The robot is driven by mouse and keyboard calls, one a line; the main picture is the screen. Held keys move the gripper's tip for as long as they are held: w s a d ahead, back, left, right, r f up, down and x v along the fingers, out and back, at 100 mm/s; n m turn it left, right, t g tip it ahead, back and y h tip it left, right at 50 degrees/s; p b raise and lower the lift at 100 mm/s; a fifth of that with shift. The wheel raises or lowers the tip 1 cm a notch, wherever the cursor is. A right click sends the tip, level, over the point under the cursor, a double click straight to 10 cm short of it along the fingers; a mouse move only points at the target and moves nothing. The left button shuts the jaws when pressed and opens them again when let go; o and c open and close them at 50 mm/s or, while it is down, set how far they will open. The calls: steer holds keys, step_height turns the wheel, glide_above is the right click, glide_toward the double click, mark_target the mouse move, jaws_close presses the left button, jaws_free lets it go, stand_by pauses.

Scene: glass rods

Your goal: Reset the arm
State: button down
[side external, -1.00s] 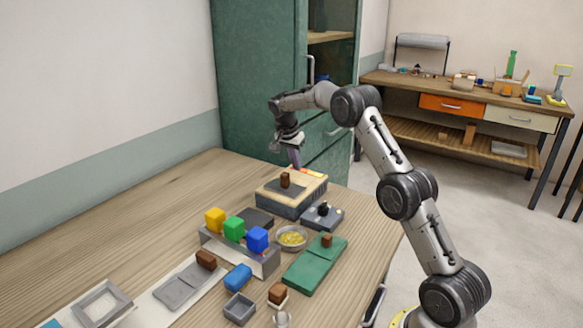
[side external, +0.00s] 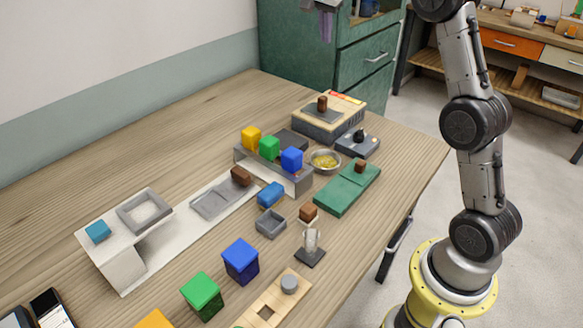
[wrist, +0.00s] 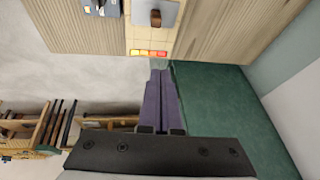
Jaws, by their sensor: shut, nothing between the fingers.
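My gripper (side external: 326,28) hangs at the top edge of the side external view, its purple fingers pointing down in front of the green cabinet. Most of the hand is cut off by the frame. In the wrist view my gripper (wrist: 160,75) has its two purple fingers side by side, shut and empty. It is well above the table and touches nothing. My arm is raised, and its upper part is out of the side external view.
A wooden-topped box (side external: 340,110) with a brown block stands at the table's far end. The green cabinet (side external: 290,50) is behind. Yellow, green and blue blocks stand on a grey rack (side external: 300,183). A glass rod holder (side external: 311,242) stands nearer.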

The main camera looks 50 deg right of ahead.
steer(key=s+a+r+n+t+y, duration=0.1)
steer(key=s+a+r+n+t, duration=0.15)
steer(key=s+a, duration=0.6)
steer(key=s+a+r+n+t+y, duration=0.1)
steer(key=s+a+r+n, duration=0.3)
steer(key=s+a, duration=0.45)
steer(key=s+a+f+n+y, duration=0.1)
steer(key=s+a+f+n, duration=0.1)
steer(key=s+f+n, duration=0.3)
steer(key=s+a+f+n+y, duration=0.1)
steer(key=s+a+f+n, duration=0.2)
steer(key=s+f, duration=0.6)
steer(key=s+n, duration=0.2)
steer(key=shift+a+f+n, duration=0.25)
steer(key=shift+f+n, duration=0.1)
steer(key=shift+f, duration=0.05)
steer(key=c, duration=1.6)
jaws_free()
steer(key=shift+s, duration=0.1)
